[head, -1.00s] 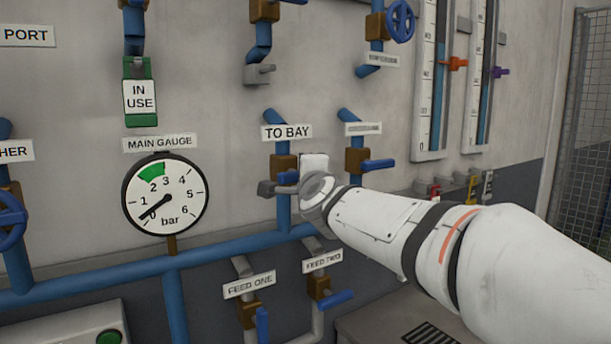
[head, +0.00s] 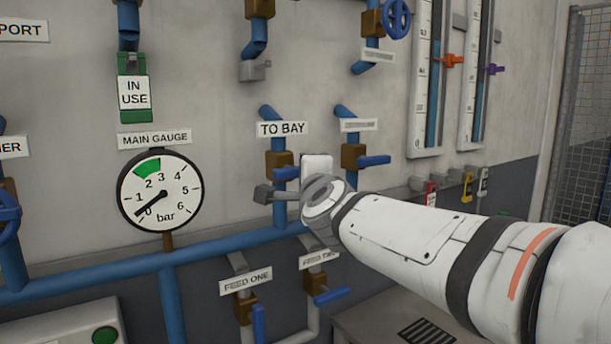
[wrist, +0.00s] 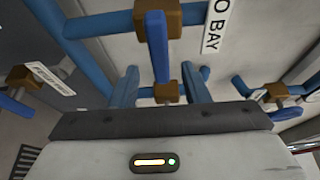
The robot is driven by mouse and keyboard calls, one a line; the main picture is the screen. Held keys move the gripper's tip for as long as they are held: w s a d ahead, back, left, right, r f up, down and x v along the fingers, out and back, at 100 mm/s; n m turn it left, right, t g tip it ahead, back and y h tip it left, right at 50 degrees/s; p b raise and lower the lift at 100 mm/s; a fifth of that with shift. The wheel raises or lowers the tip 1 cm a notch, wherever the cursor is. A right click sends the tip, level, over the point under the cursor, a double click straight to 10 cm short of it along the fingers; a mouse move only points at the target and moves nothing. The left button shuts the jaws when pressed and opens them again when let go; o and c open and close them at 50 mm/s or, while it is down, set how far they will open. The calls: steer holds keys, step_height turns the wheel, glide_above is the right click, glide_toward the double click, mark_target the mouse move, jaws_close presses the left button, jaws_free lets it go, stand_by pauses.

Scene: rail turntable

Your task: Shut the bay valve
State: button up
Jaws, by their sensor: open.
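The bay valve (head: 279,165) is a brown body on a blue pipe under the TO BAY label (head: 282,128). Its blue lever (head: 287,174) points right in the head view. In the wrist view the valve body (wrist: 158,14) is at the top and its lever (wrist: 157,48) reaches toward the camera. My gripper (head: 268,186) is open at the valve, seen from the side in the head view. In the wrist view the lever's end lies between the two spread fingers of my gripper (wrist: 159,66). I cannot tell whether either finger touches it.
A similar valve (head: 353,157) stands close on the right. The feed-one valve (head: 246,307) and feed-two valve (head: 316,284) sit below the main blue pipe (head: 215,247). The main gauge (head: 160,191) is to the left, its needle near the low end.

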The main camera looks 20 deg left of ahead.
steer(key=shift+v, duration=1.25)
steer(key=shift+f, duration=0.1)
steer(key=s+d+f+n+g+h, duration=0.3)
steer(key=s+d+f+n+g, duration=0.15)
steer(key=d+f, duration=0.7)
steer(key=s+d+f+n+g+h, duration=0.2)
steer(key=s+d+f+n+g, duration=0.3)
steer(key=d+f, duration=0.65)
steer(key=s+d+f+n+g+h, duration=0.3)
steer(key=s+d+f, duration=0.6)
steer(key=s, duration=0.3)
steer(key=shift+s, duration=0.2)
steer(key=shift+g, duration=0.25)
